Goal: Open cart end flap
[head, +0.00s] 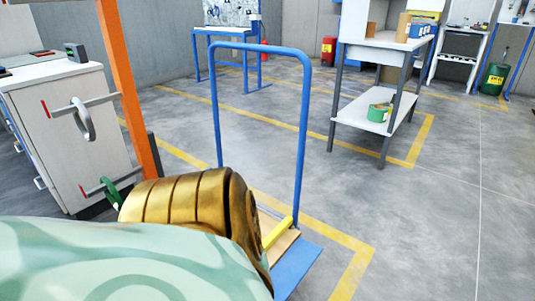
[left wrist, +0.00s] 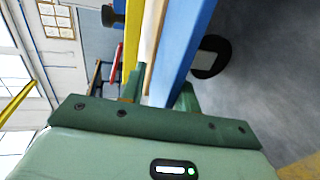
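The blue cart (head: 299,266) stands low in the middle of the head view, with a tall blue handle (head: 304,140). A yellow bar (head: 278,232), apparently the end flap, lies along its wooden deck. My left gripper is hidden in the head view. My right gripper is not in view.
A grey-legged shelf table (head: 381,50) stands at the back right. The floor (head: 440,220) right of the cart is clear. A black caster (left wrist: 211,57) shows beside the cart edge.

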